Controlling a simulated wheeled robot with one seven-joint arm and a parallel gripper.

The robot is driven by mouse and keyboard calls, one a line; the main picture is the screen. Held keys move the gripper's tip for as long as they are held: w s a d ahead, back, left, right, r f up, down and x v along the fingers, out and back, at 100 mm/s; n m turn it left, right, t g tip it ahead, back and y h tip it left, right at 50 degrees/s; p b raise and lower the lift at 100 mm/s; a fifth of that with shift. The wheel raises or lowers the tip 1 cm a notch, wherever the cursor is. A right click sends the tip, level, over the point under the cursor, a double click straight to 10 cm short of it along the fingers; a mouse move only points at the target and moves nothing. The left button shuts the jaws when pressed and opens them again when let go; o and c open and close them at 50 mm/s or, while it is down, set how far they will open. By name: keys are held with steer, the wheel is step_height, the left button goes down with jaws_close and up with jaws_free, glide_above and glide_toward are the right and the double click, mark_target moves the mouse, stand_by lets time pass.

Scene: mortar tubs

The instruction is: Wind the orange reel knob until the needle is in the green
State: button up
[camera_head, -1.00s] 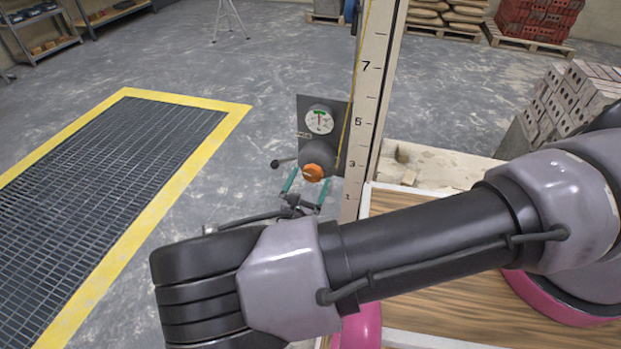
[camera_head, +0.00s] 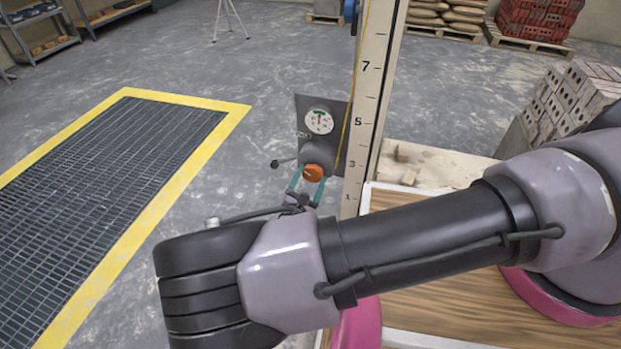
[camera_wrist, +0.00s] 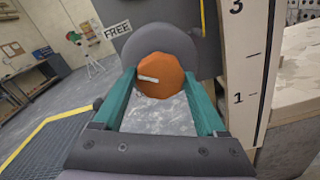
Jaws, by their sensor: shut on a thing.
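The orange reel knob (camera_head: 313,172) sits on a grey round hub low on a dark upright panel (camera_head: 332,106). In the wrist view the knob (camera_wrist: 160,76) is faceted, with a white mark slanting nearly level on its face. My gripper (camera_head: 309,183) has its teal fingers on either side of the knob, shut on it. The fingertips (camera_wrist: 159,80) reach its left and right sides. Above the knob is a round white gauge (camera_head: 319,120) with a green band at its top. Its needle appears roughly upright near the green, but it is too small to tell exactly.
A dark lever with a ball end (camera_head: 275,164) sticks out left of the hub. A FREE label (camera_wrist: 117,30) is beside it. A tall numbered scale board (camera_head: 371,90) stands close on the right. A yellow-edged floor grating (camera_head: 110,180) lies left.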

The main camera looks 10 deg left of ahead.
steer(key=shift+m, duration=1)
steer(key=o, duration=1.3)
steer(key=s, duration=0.7)
steer(key=s+a, duration=0.1)
steer(key=s, duration=0.3)
steer(key=shift+w, duration=0.1)
